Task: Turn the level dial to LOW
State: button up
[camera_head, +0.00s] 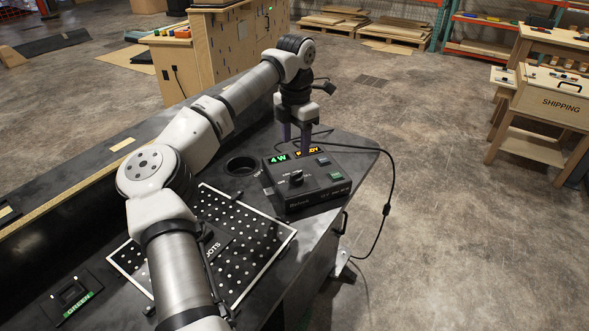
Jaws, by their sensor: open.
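The black console (315,195) sits on the dark bench near its right end. The level dial (296,178) is a black knob on its sloped top; its labels and pointer are too small to read. A green display (279,158) reads "4 W", and an orange display (307,151), partly covered by a finger, seems to read "READY". My gripper (296,143) points down over the back of the console, behind the dial in the picture. Its two fingers are apart with nothing between them. It appears clear of the dial; its exact height is hard to tell.
A perforated plate (262,222) lies left of the console, partly under my arm. A round hole (240,165) is in the bench beside the console. A black cable (387,200) hangs off the right bench edge. A small green-labelled block (72,297) is at lower left.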

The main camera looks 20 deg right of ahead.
aim_at(296, 174)
notch_tip(296, 174, down, 10)
jog(key=shift+f+p, duration=0.1)
jog(key=shift+p, duration=0.5)
jog(key=c, duration=1)
